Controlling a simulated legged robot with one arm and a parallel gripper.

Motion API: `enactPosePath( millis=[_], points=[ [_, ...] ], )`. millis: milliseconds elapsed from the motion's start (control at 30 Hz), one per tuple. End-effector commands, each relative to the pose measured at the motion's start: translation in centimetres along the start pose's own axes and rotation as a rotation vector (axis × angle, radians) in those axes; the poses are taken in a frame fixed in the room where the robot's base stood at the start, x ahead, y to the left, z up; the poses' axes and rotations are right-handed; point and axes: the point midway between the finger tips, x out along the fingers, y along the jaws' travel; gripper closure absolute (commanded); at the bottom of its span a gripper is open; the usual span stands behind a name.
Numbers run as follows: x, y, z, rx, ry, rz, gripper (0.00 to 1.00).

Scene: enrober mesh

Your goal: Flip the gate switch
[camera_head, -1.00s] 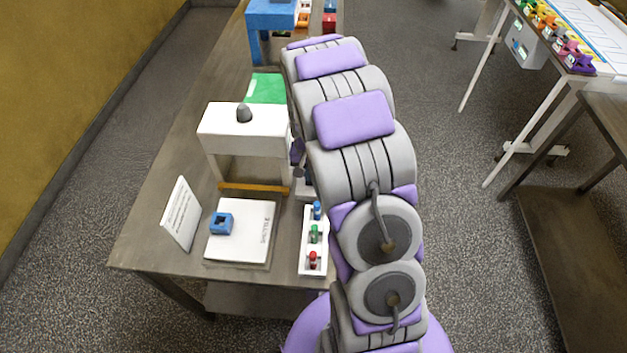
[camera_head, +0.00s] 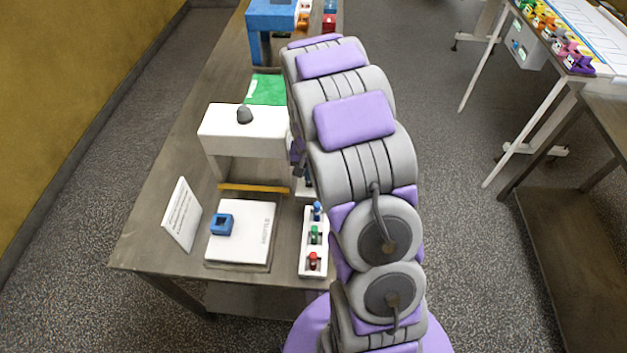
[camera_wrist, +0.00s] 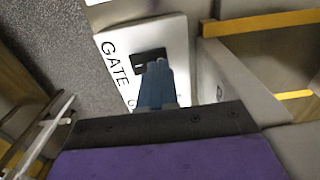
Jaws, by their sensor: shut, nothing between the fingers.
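In the wrist view, a white panel (camera_wrist: 118,68) carries the black word "GATE". A black switch plate (camera_wrist: 150,54) is set in it beside the letters. My gripper (camera_wrist: 158,66) is shut and empty. Its blue-grey fingertips overlap the switch plate and hide its lower part. I cannot tell whether they touch the switch, nor which way the switch is set. In the head view my arm hides the switch and most of my gripper.
A yellow bar (camera_wrist: 262,22) crosses close by in the wrist view. In the head view, a white box stand (camera_head: 235,125), a white pad with a blue block (camera_head: 221,224), a sign (camera_head: 182,213) and a white vial rack (camera_head: 314,262) crowd the bench.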

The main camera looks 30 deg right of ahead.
Motion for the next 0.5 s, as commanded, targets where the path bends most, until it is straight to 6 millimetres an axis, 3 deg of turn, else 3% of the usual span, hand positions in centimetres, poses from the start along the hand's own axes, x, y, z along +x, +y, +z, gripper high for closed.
enactPosePath(
  millis=[500],
  points=[
    [-3.9, 0.0, -0.1, 0.000, 0.004, -0.001, 1.00]
  ],
)
